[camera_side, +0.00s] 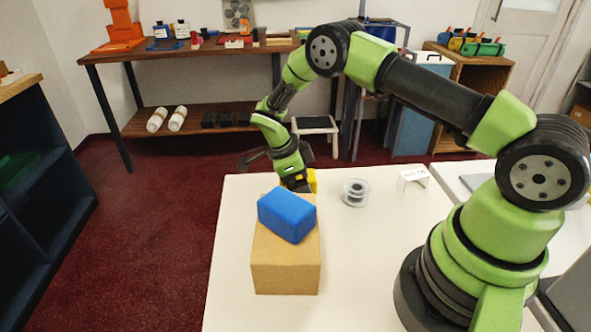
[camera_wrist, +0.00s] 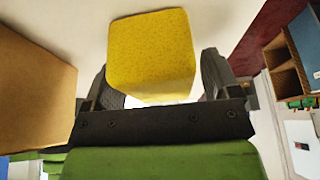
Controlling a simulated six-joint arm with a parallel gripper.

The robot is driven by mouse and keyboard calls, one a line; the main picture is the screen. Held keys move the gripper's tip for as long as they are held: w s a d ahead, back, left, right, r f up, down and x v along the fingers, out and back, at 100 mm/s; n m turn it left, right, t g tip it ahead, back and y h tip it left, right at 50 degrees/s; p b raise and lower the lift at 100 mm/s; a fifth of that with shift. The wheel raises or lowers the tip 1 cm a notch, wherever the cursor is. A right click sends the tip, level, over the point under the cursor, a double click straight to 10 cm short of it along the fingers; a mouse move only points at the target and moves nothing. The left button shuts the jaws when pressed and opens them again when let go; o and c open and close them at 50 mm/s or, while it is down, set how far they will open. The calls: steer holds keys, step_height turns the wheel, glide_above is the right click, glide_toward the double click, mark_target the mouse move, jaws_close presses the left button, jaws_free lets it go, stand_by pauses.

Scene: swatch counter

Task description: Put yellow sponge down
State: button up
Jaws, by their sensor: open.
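The yellow sponge (camera_wrist: 150,50) sits between the two fingers of my gripper (camera_wrist: 160,78) in the wrist view, with the white table top around it. My gripper is open, with a finger on each side of the sponge. In the side view only a strip of the sponge (camera_side: 312,181) shows beside my gripper (camera_side: 300,184), at the far edge of the white table (camera_side: 370,260). The blue block and cardboard box hide the lower part there, so its contact with the table is hard to see.
A cardboard box (camera_side: 286,272) stands close by with a blue block (camera_side: 287,216) lying on top; the box (camera_wrist: 35,95) is left of the sponge in the wrist view. A clear spool (camera_side: 355,191) and a white bracket (camera_side: 413,179) are to the right. The front middle table is clear.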

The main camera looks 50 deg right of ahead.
steer(key=v, duration=1.2)
steer(key=shift+r, duration=0.1)
steer(key=s+a+r+n+t+y, duration=0.1)
steer(key=s+r+n+t+y, duration=0.15)
steer(key=s+r+n, duration=0.5)
steer(key=s+a+r+n+t+y, duration=0.1)
steer(key=s+a+r+n+t, duration=0.2)
steer(key=r, duration=0.7)
steer(key=s+a+r+n+t+y, duration=0.1)
steer(key=s+n+t, duration=0.4)
steer(key=s+n, duration=0.7)
steer(key=shift+s+a+r+y, duration=0.25)
steer(key=shift+s+r+y, duration=0.1)
steer(key=shift+s, duration=0.35)
